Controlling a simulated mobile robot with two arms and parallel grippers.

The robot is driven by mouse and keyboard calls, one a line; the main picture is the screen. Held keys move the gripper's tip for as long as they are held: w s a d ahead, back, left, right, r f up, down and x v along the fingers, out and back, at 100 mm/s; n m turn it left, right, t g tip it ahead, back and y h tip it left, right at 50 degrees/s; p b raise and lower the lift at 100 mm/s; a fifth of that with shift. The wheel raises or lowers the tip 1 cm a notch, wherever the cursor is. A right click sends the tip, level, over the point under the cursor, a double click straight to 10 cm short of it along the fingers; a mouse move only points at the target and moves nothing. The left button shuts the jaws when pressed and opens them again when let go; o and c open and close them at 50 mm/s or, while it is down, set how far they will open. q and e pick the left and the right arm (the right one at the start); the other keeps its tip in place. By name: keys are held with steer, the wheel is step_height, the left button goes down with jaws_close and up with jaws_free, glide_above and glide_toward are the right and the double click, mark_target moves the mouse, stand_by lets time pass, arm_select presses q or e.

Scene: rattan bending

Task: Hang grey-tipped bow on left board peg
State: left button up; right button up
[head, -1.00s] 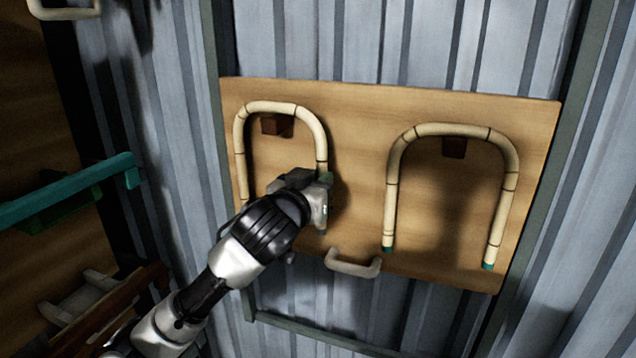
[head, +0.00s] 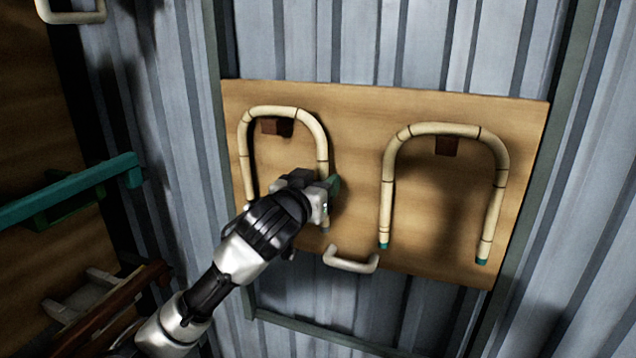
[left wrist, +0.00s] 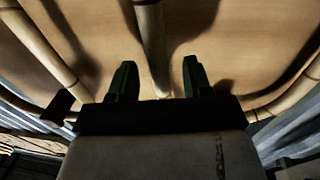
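The grey-tipped bow (head: 287,109), a pale jointed rattan U, is upside down on the left half of the wooden board (head: 350,190). Its top bar passes just above the left dark-red peg (head: 277,127). Its grey tip (head: 325,229) shows below my left gripper (head: 327,192), whose body hides part of the bow's legs. In the left wrist view my left gripper (left wrist: 159,80) has its two dark fingers apart, with one pale bow leg (left wrist: 152,45) between them and a visible gap on each side. My right gripper is out of view.
A teal-tipped bow (head: 443,129) hangs over the right peg (head: 447,147). A pale handle-shaped piece (head: 351,261) sits at the board's lower edge. A teal bar (head: 70,190) juts in at left. Corrugated wall (head: 370,40) surrounds the board.

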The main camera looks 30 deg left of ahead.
arm_select(q)
steer(key=shift+f, duration=0.1)
steer(key=s+d+b, duration=0.1)
steer(key=s+b, duration=0.4)
steer(key=s, duration=0.5)
steer(key=shift+s+d, duration=0.15)
steer(key=shift+s, duration=0.15)
